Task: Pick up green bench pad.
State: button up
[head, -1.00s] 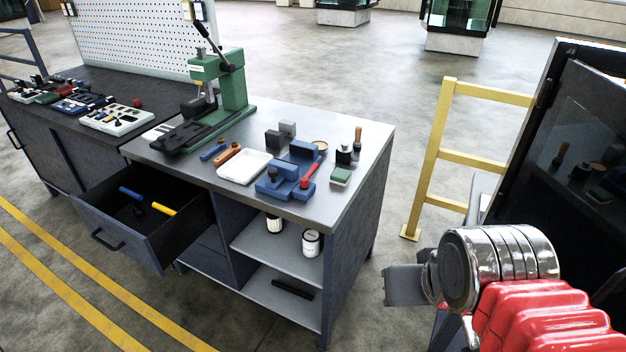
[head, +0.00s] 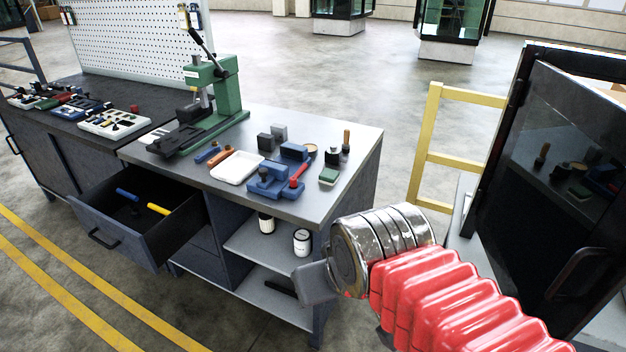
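The green bench pad (head: 329,176) is a small block with a green top and a pale lower layer. It lies on the grey workbench top (head: 352,143) near the right edge, just in front of a black block with a wooden-handled tool beside it. My gripper (head: 316,284) shows at the lower right in front of the bench, at the end of my red-sleeved arm. It is apart from the pad, lower and nearer the camera. Its fingers are seen from the side, so I cannot tell whether they are open.
A blue vise (head: 268,182) with a red handle sits left of the pad. A white tray (head: 237,167) and green press (head: 222,95) stand further left. An open drawer (head: 135,222) juts out at the front. A yellow rail (head: 428,135) and black cabinet (head: 545,165) are at right.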

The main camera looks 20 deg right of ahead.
aim_at(330, 177)
jog(key=z, duration=0.05)
jog(key=i, duration=1)
jog(key=u, duration=0.05)
